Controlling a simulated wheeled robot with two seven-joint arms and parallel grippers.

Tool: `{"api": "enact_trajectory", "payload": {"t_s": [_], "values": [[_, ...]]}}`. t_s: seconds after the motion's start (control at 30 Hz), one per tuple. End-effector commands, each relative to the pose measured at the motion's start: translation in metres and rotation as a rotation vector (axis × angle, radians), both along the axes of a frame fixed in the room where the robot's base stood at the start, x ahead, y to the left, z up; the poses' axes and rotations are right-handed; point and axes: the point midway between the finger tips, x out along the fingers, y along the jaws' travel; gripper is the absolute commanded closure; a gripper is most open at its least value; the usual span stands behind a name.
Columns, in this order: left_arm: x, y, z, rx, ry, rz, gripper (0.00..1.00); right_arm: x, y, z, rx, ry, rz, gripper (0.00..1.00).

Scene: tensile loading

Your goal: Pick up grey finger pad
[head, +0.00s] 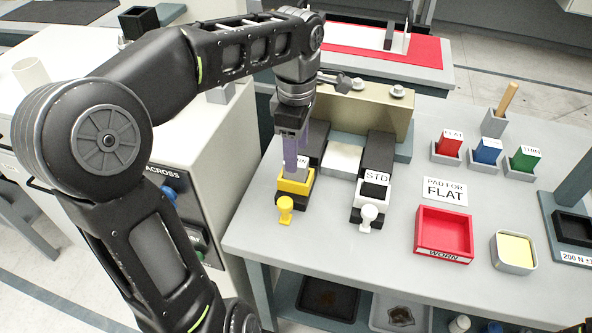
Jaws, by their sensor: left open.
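My left gripper (292,164) points down over the yellow clamp-like holder (284,203) at the table's left front. My right gripper is not in view.
Red (449,144), blue (487,152) and green (525,159) blocks stand in grey holders. A red tray (443,250) marked WORN and a tin (513,266) with a yellow filling are at the right front. A beige block (375,108) stands behind the holders.

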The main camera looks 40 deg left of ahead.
Motion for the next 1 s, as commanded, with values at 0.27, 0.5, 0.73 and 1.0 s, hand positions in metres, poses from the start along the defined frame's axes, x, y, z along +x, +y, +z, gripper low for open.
{"api": "enact_trajectory", "payload": {"t_s": [0.27,0.5,0.73,1.0], "values": [[0.0,0.002,-0.038,-0.002,0.003,0.0,0.44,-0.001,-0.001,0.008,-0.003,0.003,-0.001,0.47],[0.001,0.002,-0.045,-0.002,-0.001,-0.001,0.44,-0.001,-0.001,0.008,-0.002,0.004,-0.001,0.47],[0.001,0.002,-0.045,-0.002,-0.001,0.0,0.44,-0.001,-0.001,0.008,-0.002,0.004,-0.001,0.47],[0.001,0.002,-0.045,-0.002,-0.001,0.0,0.48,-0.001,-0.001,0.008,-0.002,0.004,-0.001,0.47]]}}
